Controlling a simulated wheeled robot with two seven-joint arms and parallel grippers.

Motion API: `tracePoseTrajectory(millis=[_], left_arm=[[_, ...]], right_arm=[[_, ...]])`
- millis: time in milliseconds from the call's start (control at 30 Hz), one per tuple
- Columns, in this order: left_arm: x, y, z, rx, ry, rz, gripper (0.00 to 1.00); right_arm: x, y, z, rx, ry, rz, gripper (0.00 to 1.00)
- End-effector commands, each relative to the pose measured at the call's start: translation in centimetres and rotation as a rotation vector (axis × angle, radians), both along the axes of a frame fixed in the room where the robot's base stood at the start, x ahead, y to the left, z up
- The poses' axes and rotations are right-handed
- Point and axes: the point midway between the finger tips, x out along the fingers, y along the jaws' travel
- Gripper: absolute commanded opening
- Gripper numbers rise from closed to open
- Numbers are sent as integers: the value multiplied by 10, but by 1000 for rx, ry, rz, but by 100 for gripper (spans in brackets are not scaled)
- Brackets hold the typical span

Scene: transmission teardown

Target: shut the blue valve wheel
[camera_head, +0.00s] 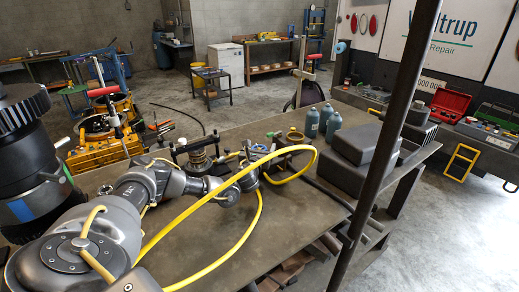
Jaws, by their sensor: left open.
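I cannot make out the blue valve wheel for certain. A small light blue round thing (340,47) shows at the back, left of the dark post, too small to identify. My left arm reaches from the lower left across the workbench (235,230). My left gripper (268,157) is at the far side of the bench, open, beside a brown round part (293,140). Its fingers are small and partly hidden by a yellow hose and the clutter there. I see nothing between them. My right gripper is out of view.
Several grey-blue bottles (312,123) and dark housings (365,146) stand on the bench's right side. A shaft assembly (197,156) stands left of the gripper. A dark post (385,130) crosses the right foreground. The bench's near middle is clear. Yellow machinery (100,148) stands behind left.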

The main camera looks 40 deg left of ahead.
Motion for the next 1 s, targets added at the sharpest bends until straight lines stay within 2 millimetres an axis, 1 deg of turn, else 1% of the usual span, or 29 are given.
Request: tracePoseTrajectory(millis=[33,300,333,367,400,667,867,1000], left_arm=[[0,0,0,0,0,0,76],[0,0,-1,0,1,0,41],[-1,0,-1,0,1,0,37],[-1,5,0,2,1,2,35],[-1,3,-1,0,1,0,35],[-1,1,-2,2,1,-44,35],[-1,0,-4,2,2,-161,35],[0,-2,-5,4,1,-283,35]], right_arm=[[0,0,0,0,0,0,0],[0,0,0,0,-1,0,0],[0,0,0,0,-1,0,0],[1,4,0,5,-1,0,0],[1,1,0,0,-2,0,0],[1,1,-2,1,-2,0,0],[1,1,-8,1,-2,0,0],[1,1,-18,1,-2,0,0]])
